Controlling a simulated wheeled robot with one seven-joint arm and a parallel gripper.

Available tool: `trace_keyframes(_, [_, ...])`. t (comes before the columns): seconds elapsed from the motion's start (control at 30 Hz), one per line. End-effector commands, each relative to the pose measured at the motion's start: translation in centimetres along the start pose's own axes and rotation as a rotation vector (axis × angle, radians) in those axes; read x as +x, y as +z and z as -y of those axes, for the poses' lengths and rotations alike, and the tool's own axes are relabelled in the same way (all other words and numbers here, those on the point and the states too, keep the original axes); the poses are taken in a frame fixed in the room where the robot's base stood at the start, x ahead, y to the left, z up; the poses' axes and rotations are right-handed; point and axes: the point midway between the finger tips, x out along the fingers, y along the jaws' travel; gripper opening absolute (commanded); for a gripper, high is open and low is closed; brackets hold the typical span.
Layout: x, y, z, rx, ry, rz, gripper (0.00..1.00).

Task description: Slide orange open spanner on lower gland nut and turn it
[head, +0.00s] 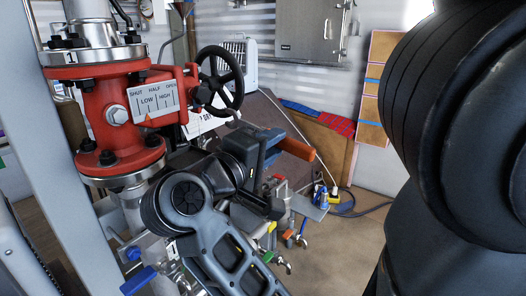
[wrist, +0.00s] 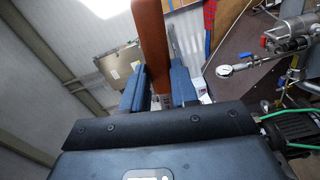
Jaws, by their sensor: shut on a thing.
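The orange spanner handle (head: 298,148) sticks out to the right of my gripper (head: 271,158) in the head view. In the wrist view the orange spanner (wrist: 150,40) runs up from between the blue fingers of my gripper (wrist: 157,90), which is shut on it. The spanner's open jaw is not clear in either view. The red valve body (head: 115,115) stands left of my gripper, with a black handwheel (head: 221,79) above the gripper. I cannot make out the lower gland nut; my arm and gripper cover much of the area below the handwheel.
A blue lever (head: 138,281) and pipe fittings sit below the valve. A grey cabinet (head: 308,32) hangs on the back wall. Metal pipework (wrist: 290,45) is at right in the wrist view. Floor at right is partly clear.

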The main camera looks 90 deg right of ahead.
Motion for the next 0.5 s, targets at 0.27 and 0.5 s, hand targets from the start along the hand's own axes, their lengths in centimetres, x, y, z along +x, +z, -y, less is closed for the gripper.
trace_keyframes(0.27, [-0.1, -0.8, 0.5, 0.003, -0.002, -0.003, 0.0])
trace_keyframes(0.5, [-0.1, -1.5, 0.6, 0.002, -0.003, -0.005, 0.0])
